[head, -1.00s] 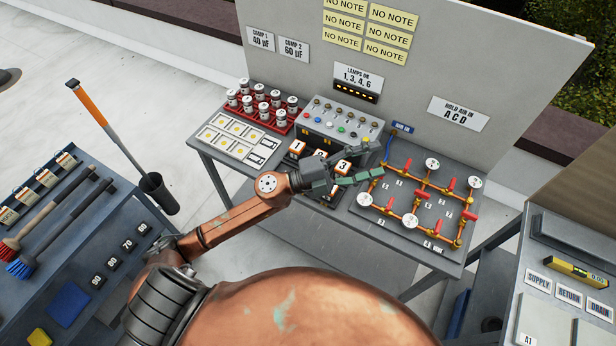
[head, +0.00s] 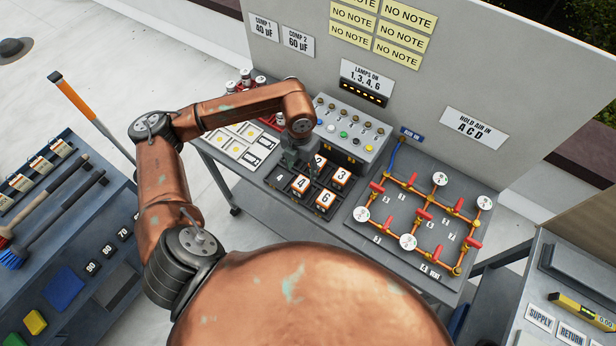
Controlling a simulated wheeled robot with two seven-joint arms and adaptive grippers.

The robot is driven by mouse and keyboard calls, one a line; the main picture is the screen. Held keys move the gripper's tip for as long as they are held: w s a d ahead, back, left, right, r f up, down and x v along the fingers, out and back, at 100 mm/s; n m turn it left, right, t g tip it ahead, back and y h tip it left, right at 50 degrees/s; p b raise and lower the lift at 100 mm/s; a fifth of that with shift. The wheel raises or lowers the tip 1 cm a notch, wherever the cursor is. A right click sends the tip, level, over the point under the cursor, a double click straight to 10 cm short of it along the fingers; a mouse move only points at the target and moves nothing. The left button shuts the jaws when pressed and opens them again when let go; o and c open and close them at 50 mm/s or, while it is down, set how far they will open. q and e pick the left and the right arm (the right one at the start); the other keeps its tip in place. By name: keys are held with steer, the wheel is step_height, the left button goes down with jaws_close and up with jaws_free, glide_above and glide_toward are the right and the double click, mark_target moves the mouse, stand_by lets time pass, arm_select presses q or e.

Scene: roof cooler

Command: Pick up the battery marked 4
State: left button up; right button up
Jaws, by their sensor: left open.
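The battery marked 4 (head: 300,185) is a small orange block with a white numbered top. It sits in the dark battery tray (head: 284,187) on the grey bench. My left gripper (head: 294,166) hangs from above, fingers pointing down, just behind and slightly left of battery 4. It is open and small in the view; I cannot tell whether it touches anything. Battery 2 (head: 320,160), battery 3 (head: 341,177) and battery 6 (head: 324,200) show beside it. Battery 1 is not visible; the gripper covers that part of the tray. My right gripper is not in view.
Behind the tray stands a grey lamp box (head: 352,134) with switches and coloured buttons. Right is a gauge board (head: 427,239) with brass pipes and red valves. Left are a white card panel (head: 239,147) and a red rack (head: 262,119), partly hidden by my arm.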

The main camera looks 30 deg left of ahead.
mark_target(301, 183)
arm_select(q)
steer(key=shift+s+f, duration=0.85)
steer(key=shift+f, duration=0.3)
steer(key=f, duration=0.1)
steer(key=w+f, duration=0.1)
steer(key=shift+d+f+p, duration=0.2)
steer(key=shift+f+p, duration=0.15)
steer(key=shift+f, duration=0.05)
step_height(301, 183, down, 2)
steer(key=shift+s, duration=0.1)
steer(key=c, duration=0.8)
steer(key=shift+c, duration=1.4)
steer(key=shift+r, duration=0.1)
jaws_close()
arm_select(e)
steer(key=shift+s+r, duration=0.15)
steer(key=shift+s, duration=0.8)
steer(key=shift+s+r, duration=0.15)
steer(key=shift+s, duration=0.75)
